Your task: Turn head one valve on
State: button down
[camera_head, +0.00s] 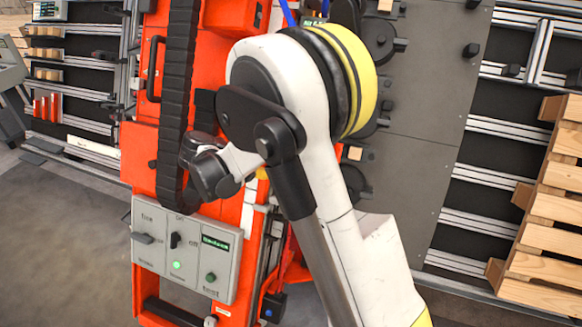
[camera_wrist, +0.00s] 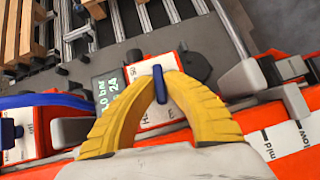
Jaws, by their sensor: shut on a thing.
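In the wrist view, my gripper (camera_wrist: 160,80) has its two yellow ribbed fingers arched together, with the tips closed on a small upright blue valve lever (camera_wrist: 160,84). The lever stands on a white and red valve body (camera_wrist: 150,67), whose lettering is mostly hidden by the fingers. A small dark display (camera_wrist: 110,88) with green characters, including 24, sits just left of it. In the head view my own arm covers the middle of the scene, and I cannot make out the gripper or this lever there.
A second blue lever (camera_wrist: 10,132) is at the left in the wrist view. The orange machine frame (camera_head: 150,150) carries a grey control panel (camera_head: 185,250) with switches and a lit green lamp. Wooden pallets (camera_head: 550,220) stand right. Grey floor (camera_head: 60,240) is open at left.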

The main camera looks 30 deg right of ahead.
jog(key=shift+f+n+h+b, duration=0.1)
jog(key=shift+n+h+b, duration=0.3)
jog(key=shift+n, duration=0.1)
dwell(0.3)
jog(key=c, duration=1.5)
grip_release()
jog(key=v, duration=1.2)
jog(key=shift+s, duration=0.2)
